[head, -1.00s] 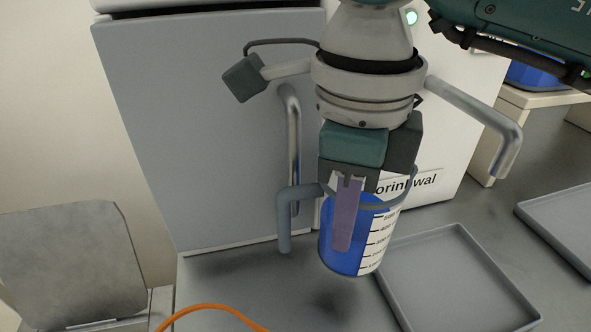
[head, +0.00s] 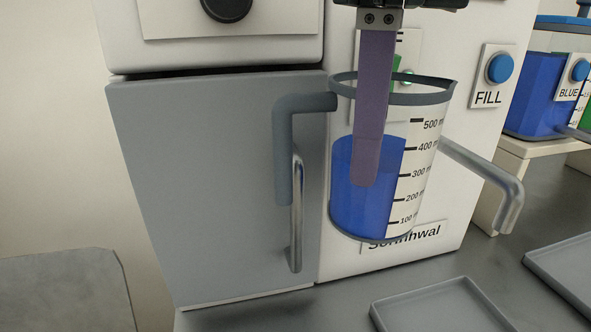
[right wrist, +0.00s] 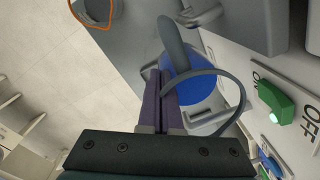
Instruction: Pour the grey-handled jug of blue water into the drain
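My right gripper (head: 362,178) is shut on the jug's wall; one purple finger shows against the jug's near side. In the right wrist view, the two fingers (right wrist: 160,95) lie close together beside the jug's blue water (right wrist: 183,82). My left gripper is not in view. I cannot clearly identify the drain.
A grey cabinet door (head: 205,190) with a metal handle is behind the jug at left. Grey trays (head: 440,305) (head: 570,262) lie on the counter at right. A blue FILL button (head: 500,69) and a blue tank (head: 535,95) are further right. A grey plate (head: 65,290) is at lower left.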

